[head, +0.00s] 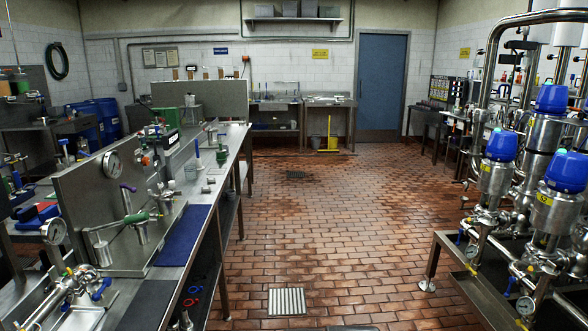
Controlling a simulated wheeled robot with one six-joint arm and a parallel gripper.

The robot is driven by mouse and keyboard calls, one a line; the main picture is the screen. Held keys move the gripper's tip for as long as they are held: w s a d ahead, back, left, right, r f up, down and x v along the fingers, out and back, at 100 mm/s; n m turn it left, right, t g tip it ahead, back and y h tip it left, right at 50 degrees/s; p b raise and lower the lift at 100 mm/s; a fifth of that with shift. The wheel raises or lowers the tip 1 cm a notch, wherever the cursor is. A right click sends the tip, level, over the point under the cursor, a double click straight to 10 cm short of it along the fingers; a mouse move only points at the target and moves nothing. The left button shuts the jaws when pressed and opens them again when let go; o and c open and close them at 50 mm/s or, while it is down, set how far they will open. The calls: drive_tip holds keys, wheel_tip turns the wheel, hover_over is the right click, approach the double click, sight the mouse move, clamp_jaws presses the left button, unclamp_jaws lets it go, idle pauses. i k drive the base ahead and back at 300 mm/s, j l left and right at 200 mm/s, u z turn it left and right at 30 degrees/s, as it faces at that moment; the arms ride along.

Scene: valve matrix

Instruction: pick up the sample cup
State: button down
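I cannot single out the sample cup with certainty at this distance. A small clear cup-like vessel (191,171) stands on the long steel bench (222,160) at the left, beyond the upright panel. A small steel cylinder (102,248) is at the near end of the same bench, beside the green-handled valve (136,218). A green fitting (221,156) stands farther along the bench top. My gripper is not in view.
Blue-capped valves (500,145) and pipes stand at the right. The brick floor (325,215) between is clear, with a drain grate (287,301).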

sight(190, 172)
drive_tip(key=u, duration=0.8)
